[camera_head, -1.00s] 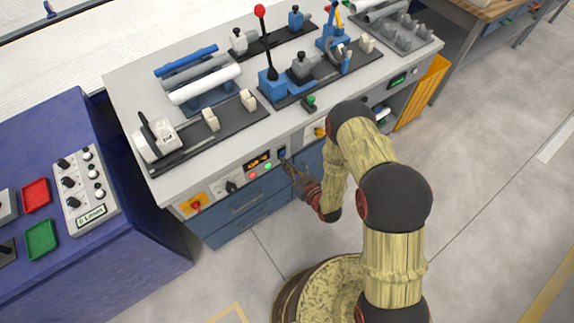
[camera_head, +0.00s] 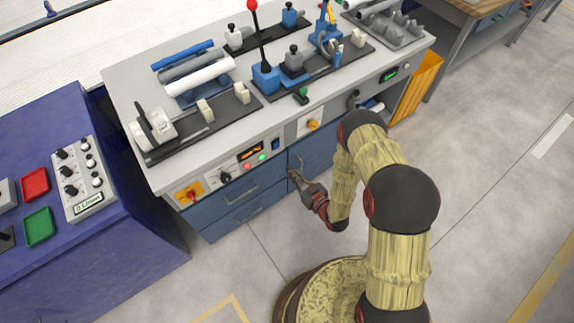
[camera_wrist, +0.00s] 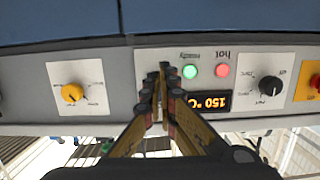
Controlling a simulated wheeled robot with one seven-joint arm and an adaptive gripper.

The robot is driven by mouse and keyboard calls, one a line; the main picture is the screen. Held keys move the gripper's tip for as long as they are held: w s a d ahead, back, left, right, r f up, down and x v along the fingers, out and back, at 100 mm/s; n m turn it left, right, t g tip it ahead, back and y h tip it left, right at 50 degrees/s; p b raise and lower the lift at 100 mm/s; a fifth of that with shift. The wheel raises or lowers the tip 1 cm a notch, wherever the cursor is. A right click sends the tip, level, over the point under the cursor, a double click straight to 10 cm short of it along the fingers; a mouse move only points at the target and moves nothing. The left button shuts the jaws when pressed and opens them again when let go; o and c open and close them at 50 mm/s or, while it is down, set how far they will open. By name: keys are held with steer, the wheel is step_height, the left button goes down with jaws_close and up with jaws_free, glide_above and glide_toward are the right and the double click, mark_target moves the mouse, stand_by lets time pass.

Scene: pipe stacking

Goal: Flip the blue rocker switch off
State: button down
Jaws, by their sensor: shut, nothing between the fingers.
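The blue rocker switch (camera_head: 276,144) is on the front panel of the bench, just right of the green light (camera_head: 262,157) in the head view. It is too small there to tell which side is pressed. My gripper (camera_head: 293,175) is below and slightly right of the switch, apart from it, in front of the blue drawers. In the wrist view my gripper (camera_wrist: 163,76) has its fingers together, with nothing between them. That view is upside down, and the fingers cover the panel area beside the green light (camera_wrist: 190,72), so the switch is hidden there.
The panel also has a lit 150 °C display (camera_wrist: 211,102), a red light (camera_wrist: 222,71), a black knob (camera_wrist: 270,86), a yellow knob (camera_wrist: 72,93) and an orange-red switch (camera_head: 188,194). Drawers (camera_head: 240,205) lie below. Pipes and fixtures stand on the bench top (camera_head: 135,85).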

steer(key=shift+s+d+f+p, duration=0.1)
steer(key=shift+s+d+f, duration=0.1)
steer(key=shift+s+d, duration=0.4)
steer(key=shift+s+d+f+p, duration=0.15)
steer(key=shift+s+d, duration=0.2)
steer(key=shift+s, duration=0.45)
steer(key=shift+s+d+f+p, duration=0.1)
steer(key=shift+s+d+f, duration=0.1)
steer(key=shift+s+d, duration=0.4)
steer(key=shift+s+a, duration=0.1)
steer(key=shift+a, duration=0.05)
